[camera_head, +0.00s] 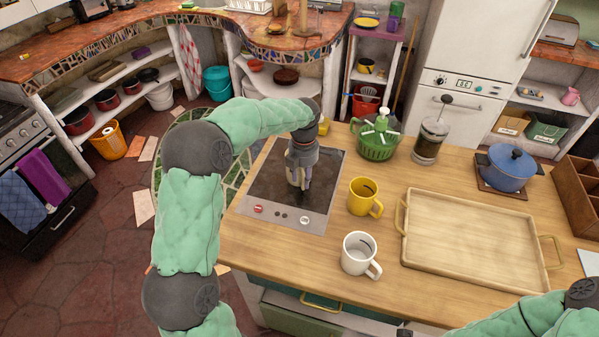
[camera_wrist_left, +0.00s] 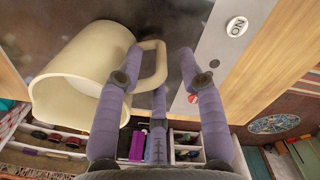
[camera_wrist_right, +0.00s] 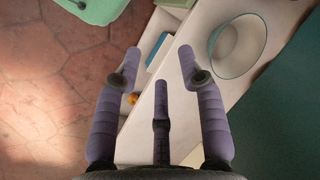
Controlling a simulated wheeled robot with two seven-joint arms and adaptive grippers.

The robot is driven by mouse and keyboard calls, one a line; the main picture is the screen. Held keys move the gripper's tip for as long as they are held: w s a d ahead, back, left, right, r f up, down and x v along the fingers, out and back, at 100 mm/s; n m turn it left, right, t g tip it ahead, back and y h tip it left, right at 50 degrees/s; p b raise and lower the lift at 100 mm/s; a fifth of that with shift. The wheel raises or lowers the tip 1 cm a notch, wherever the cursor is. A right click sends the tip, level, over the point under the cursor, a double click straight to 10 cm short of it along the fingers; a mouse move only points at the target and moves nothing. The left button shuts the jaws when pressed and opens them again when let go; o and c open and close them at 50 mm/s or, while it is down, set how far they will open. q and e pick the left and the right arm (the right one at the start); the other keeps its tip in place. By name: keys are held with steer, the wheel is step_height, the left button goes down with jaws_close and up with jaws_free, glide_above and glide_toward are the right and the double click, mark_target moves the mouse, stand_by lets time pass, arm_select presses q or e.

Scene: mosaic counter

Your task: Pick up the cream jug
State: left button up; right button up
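The cream jug (camera_wrist_left: 82,70) fills the left part of the left wrist view, tipped in that picture with its wide mouth toward the lower left. Its loop handle (camera_wrist_left: 161,62) lies between the fingertips of my left gripper (camera_wrist_left: 160,58). The fingers are open, spread to either side of the handle; contact cannot be told. In the head view my left gripper (camera_head: 299,182) points down over the dark hob, and I cannot make out the jug there. My right gripper (camera_wrist_right: 159,58) is open and empty in the right wrist view.
A yellow mug (camera_head: 363,197) and a white mug (camera_head: 357,253) stand right of the hob (camera_head: 262,212). A wooden tray (camera_head: 470,240), green juicer (camera_head: 377,143), French press (camera_head: 428,143) and blue pot (camera_head: 508,170) are farther right. A glass bowl (camera_wrist_right: 240,45) is near my right gripper's view.

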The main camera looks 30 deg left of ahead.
mark_target(303, 189)
arm_select(q)
step_height(303, 189, down, 4)
steer(key=shift+r+b, duration=0.15)
steer(key=shift+b, duration=0.25)
steer(key=shift+r, duration=0.1)
jaws_close()
steer(key=shift+w+r, duration=0.1)
steer(key=shift+r, duration=0.5)
step_height(303, 189, up, 3)
steer(key=shift+d+f+p, duration=0.1)
steer(key=shift+d+p, duration=0.05)
steer(key=shift+p, duration=0.4)
steer(key=s+d+r+p, duration=0.2)
steer(key=s+d+r, duration=0.5)
steer(key=s, duration=0.5)
steer(key=shift+r+p, duration=0.35)
steer(key=shift+r, duration=0.7)
